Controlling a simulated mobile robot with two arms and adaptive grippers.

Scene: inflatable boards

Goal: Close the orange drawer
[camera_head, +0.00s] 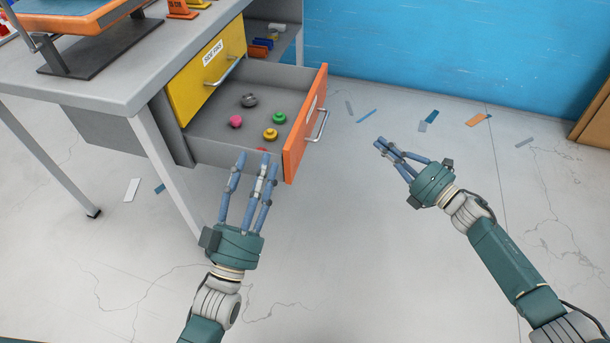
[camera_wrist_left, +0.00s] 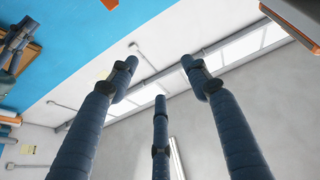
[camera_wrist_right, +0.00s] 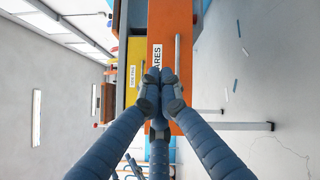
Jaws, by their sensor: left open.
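The orange drawer (camera_head: 293,143) is pulled far out from the grey workbench, with a metal bar handle (camera_head: 318,126) on its orange front. My left gripper (camera_head: 257,158) is open, its fingers pointing at the drawer's near side. Whether it touches the drawer, I cannot tell. My right gripper (camera_head: 385,147) has its fingers drawn together, empty, to the right of the drawer front and apart from it. In the right wrist view, the drawer front (camera_wrist_right: 180,20) with its label and handle lies ahead of the right fingertips (camera_wrist_right: 160,78).
Several coloured knobs (camera_head: 270,134) lie inside the drawer. The yellow drawer (camera_head: 206,75) above is shut. A bench leg (camera_head: 166,170) stands left of my left gripper. Flat scraps (camera_head: 430,118) lie on the floor near the blue wall (camera_head: 450,45). Floor between my arms is clear.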

